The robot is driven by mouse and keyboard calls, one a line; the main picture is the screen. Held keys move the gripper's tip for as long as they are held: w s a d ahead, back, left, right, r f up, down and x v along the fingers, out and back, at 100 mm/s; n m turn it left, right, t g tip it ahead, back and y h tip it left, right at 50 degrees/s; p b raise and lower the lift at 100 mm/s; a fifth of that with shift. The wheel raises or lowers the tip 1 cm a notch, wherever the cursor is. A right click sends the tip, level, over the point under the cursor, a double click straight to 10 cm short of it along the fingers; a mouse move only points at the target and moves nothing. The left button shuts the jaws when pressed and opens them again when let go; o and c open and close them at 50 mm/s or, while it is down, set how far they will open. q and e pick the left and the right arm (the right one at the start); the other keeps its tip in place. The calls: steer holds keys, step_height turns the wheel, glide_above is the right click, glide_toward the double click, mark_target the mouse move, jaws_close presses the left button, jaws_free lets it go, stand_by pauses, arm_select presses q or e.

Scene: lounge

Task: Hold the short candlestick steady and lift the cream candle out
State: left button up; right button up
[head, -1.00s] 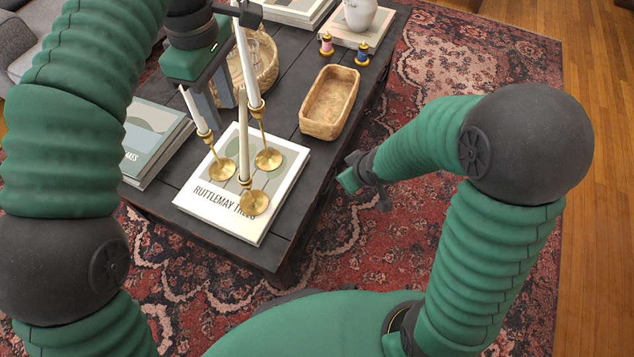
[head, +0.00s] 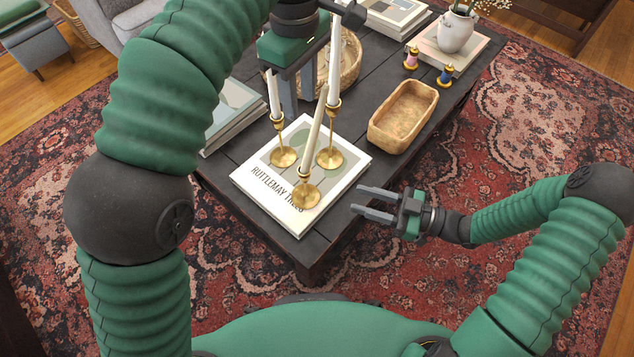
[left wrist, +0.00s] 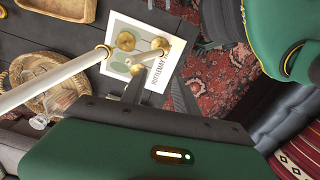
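The cream candle (head: 313,137) stands in the short brass candlestick (head: 305,195), frontmost of three on a white book (head: 258,180). Two taller candlesticks behind hold whiter candles: the left candlestick (head: 282,152) and the right candlestick (head: 330,156). My left gripper (head: 300,106) points down behind the candles, fingers apart and apparently empty; its fingers also show in the left wrist view (left wrist: 157,92). My right gripper (head: 364,202) is open and empty, its fingers pointing left toward the short candlestick, a gap away near the table's right edge.
The dark table (head: 240,146) also carries a wooden tray (head: 404,112), a wicker basket (head: 350,62), thread spools (head: 445,75), a white vase (head: 456,32) and more books (head: 232,112). The taller candles stand close around my left gripper. Patterned rug (head: 420,275) surrounds the table.

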mark_target(307, 194)
steer(key=x, duration=1.4)
steer(key=shift+w+a, duration=0.15)
steer(key=shift+a, duration=0.2)
steer(key=shift+c, duration=0.2)
jaws_close()
stand_by(0.7)
